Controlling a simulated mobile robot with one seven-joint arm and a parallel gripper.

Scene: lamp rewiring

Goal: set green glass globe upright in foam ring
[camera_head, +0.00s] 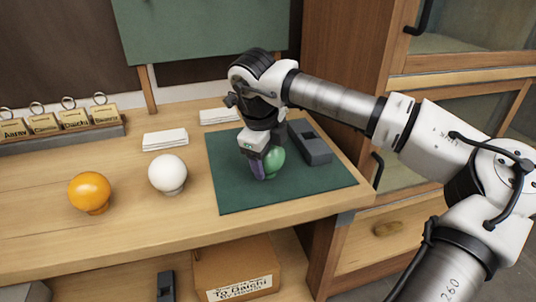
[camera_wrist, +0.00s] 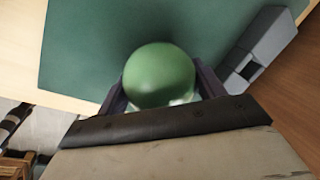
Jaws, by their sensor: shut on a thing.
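The green glass globe (camera_head: 273,162) is between the fingers of my gripper (camera_head: 262,170), low over the green mat (camera_head: 230,190). In the wrist view the round top of the globe (camera_wrist: 160,75) faces the camera, with a dark finger on each side. A small pale patch shows at its lower edge. My gripper is shut on the globe. I cannot tell whether the globe touches the mat. Its underside is hidden, and I cannot make out a foam ring beneath it.
An orange globe (camera_head: 90,191) and a white globe (camera_head: 168,174) stand on the wooden bench (camera_head: 135,225) to the left. A grey block-like tool (camera_head: 311,146) lies on the mat to the right. White cards (camera_head: 165,139) and a tag rack (camera_head: 60,135) are behind. The mat's front is clear.

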